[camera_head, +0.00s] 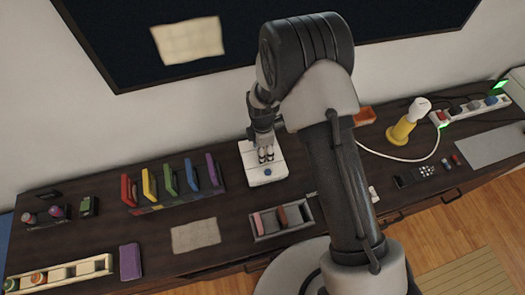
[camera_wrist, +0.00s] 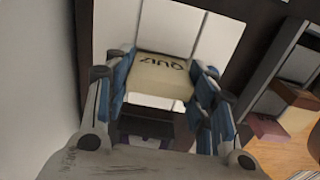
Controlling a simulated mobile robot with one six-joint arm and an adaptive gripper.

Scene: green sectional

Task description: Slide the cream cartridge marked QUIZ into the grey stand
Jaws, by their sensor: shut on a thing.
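The cream cartridge marked QUIZ (camera_wrist: 160,80) is between the fingers of my gripper (camera_wrist: 166,72) in the wrist view, with its lettering upside down. In the head view my gripper (camera_head: 265,154) is over the white console (camera_head: 268,181), and the cartridge cannot be made out there. I cannot tell whether the cartridge touches the console. The grey stand (camera_head: 264,237) is in front of the console, toward the table's near edge. It holds a pink cartridge (camera_head: 258,222) and a brown cartridge (camera_head: 282,217). Its edge also shows at the right of the wrist view (camera_wrist: 265,72).
A cream mat (camera_head: 196,235) lies left of the stand. A yellow lamp-like object (camera_head: 402,130) and a dark remote (camera_head: 414,177) are at the right. My arm hides the table's middle right.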

